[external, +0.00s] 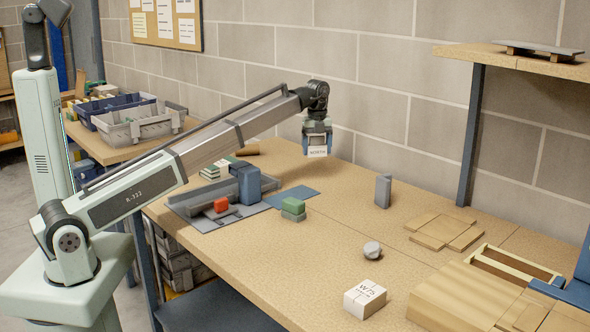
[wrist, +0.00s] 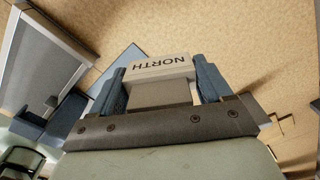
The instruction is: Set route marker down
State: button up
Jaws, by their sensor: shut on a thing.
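The route marker (external: 318,153) is a pale block lettered NORTH. My gripper (external: 318,143) is shut on it and holds it above the back part of the wooden table. In the wrist view the marker (wrist: 160,66) sits between the two blue fingers, its lettering upside down. A flat blue mat (external: 292,197) lies on the table below and left of my gripper. I cannot tell the exact height of the marker above the table.
Green and grey blocks (external: 293,209) stand at the mat's front edge. A grey upright block (external: 383,191), a round grey object (external: 372,250) and a white W75-like box (external: 365,298) stand right.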

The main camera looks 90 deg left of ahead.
jog(key=w+d, duration=0.4)
jog(key=shift+s+d+f+n, duration=0.1)
jog(key=shift+f+n, duration=0.95)
jog(key=shift+f, duration=0.55)
jog(key=shift+s+d+f+n, duration=0.1)
jog(key=shift+s+f+n, duration=0.05)
jog(key=shift+f+n, duration=1.2)
jog(key=shift+s+f+n, duration=0.1)
jog(key=shift+f+n, duration=0.7)
jog(key=shift+f, duration=1.05)
jog(key=shift+f, duration=0.4)
jog(key=o, duration=0.9)
jog(key=shift+o, duration=0.2)
notch_tip(320, 180, up, 13)
